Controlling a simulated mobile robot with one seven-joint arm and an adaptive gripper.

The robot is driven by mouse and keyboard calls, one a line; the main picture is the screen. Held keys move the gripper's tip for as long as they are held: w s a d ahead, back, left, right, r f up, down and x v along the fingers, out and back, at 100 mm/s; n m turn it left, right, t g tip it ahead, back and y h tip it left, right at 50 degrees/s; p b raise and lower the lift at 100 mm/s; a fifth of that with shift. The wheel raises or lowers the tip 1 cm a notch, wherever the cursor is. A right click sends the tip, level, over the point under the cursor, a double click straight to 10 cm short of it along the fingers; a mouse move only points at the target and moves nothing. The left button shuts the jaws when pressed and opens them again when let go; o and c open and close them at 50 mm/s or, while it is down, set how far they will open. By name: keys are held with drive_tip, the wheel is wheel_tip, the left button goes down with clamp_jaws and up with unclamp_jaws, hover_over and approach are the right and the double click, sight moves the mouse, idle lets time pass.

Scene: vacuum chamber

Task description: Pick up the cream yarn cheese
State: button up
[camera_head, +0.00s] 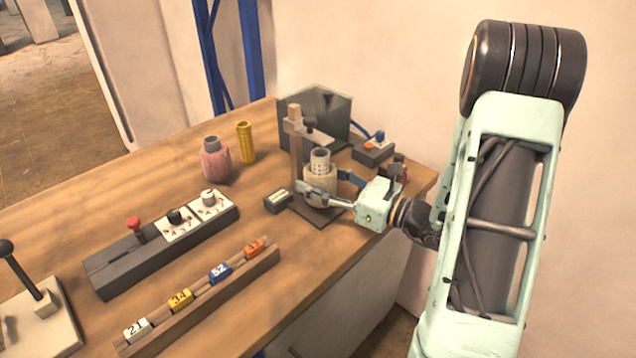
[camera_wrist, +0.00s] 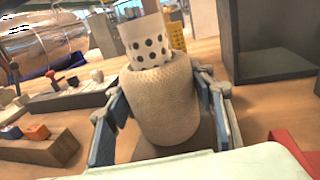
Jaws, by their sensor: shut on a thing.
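The cream yarn cheese (camera_head: 319,184) is a wound cylinder on a perforated white tube. It stands upright at a dark base plate with a wooden post, near the back right of the table. In the wrist view the yarn cheese (camera_wrist: 166,103) fills the middle, its holed tube rising from the top. My gripper (camera_head: 333,187) is shut on it from the right, with one finger on each side. In the wrist view my gripper (camera_wrist: 164,112) has its blue finger pads against the yarn's sides. The underside of the yarn is hidden, so I cannot tell whether it touches the plate.
A pink yarn cheese (camera_head: 215,162) and a yellow perforated tube (camera_head: 246,143) stand to the left. A dark box (camera_head: 326,112) is behind. The wooden post (camera_head: 295,140) rises close beside the yarn. A control panel (camera_head: 165,245) and a rack of numbered blocks (camera_head: 205,300) lie in front.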

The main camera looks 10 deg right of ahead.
drive_tip(key=shift+r, duration=0.85)
drive_tip(key=v, duration=1.8)
drive_tip(key=shift+p, duration=0.3)
drive_tip(key=shift+s+a, duration=0.1)
drive_tip(key=shift+s, duration=0.05)
